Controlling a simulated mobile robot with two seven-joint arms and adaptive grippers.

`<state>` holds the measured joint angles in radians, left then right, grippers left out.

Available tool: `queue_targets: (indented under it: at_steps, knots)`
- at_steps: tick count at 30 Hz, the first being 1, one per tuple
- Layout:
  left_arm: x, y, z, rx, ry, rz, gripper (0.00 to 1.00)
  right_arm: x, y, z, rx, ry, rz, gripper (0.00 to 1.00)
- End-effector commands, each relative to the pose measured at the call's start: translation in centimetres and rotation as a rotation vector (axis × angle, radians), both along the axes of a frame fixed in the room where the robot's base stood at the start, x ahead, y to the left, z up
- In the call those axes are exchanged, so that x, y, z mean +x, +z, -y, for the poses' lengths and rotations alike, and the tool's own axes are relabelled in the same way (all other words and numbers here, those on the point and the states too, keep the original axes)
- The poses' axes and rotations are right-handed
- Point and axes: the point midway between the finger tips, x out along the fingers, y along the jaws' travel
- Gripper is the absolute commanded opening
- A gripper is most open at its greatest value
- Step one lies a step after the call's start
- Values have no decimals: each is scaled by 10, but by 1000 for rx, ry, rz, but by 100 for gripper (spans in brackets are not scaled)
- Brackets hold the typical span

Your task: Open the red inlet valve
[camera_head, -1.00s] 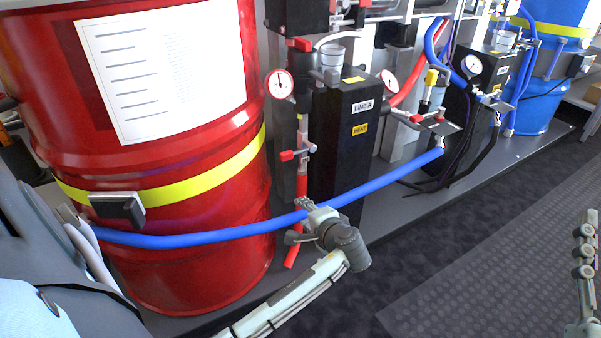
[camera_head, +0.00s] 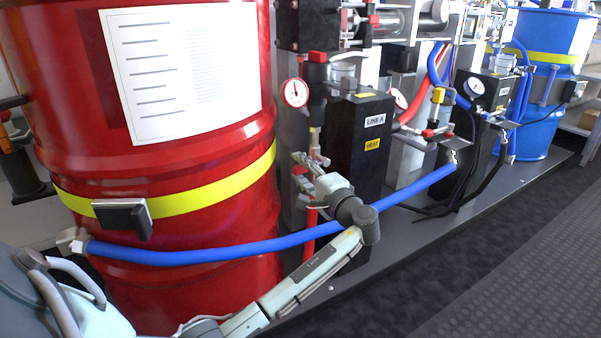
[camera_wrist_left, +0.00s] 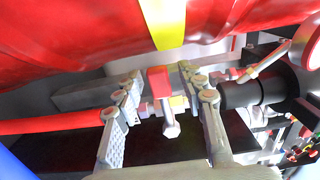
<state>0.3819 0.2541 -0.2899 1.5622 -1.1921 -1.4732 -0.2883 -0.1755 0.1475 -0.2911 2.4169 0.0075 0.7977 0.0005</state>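The red inlet valve handle (camera_wrist_left: 158,82) shows in the left wrist view as a red block beside a silver bolt, on the pipe below the gauge. My left gripper (camera_wrist_left: 160,76) is open, with one finger on each side of the handle. Gaps show between the fingers and the handle, so it does not look gripped. In the head view my left gripper (camera_head: 308,164) is at the pipe next to the LINE A block and mostly hides the valve. My right gripper is out of view.
The red drum (camera_head: 205,215) stands close on the left. A blue hose (camera_head: 225,252) crosses in front of it, passing by my left wrist. The black LINE A block (camera_head: 365,140) stands just right of the gripper, and a gauge (camera_head: 295,92) sits above. Floor at lower right is clear.

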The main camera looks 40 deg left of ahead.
Motion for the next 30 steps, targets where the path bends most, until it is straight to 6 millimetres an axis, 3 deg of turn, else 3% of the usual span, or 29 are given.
queue_targets:
  at_steps: [9,19,30]
  knots:
    - [2,0,-4,-1,-1,0,40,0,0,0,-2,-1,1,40]
    - [1,0,-3,-2,-1,-1,0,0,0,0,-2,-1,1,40]
    - [1,0,-3,-1,-1,-3,0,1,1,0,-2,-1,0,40]
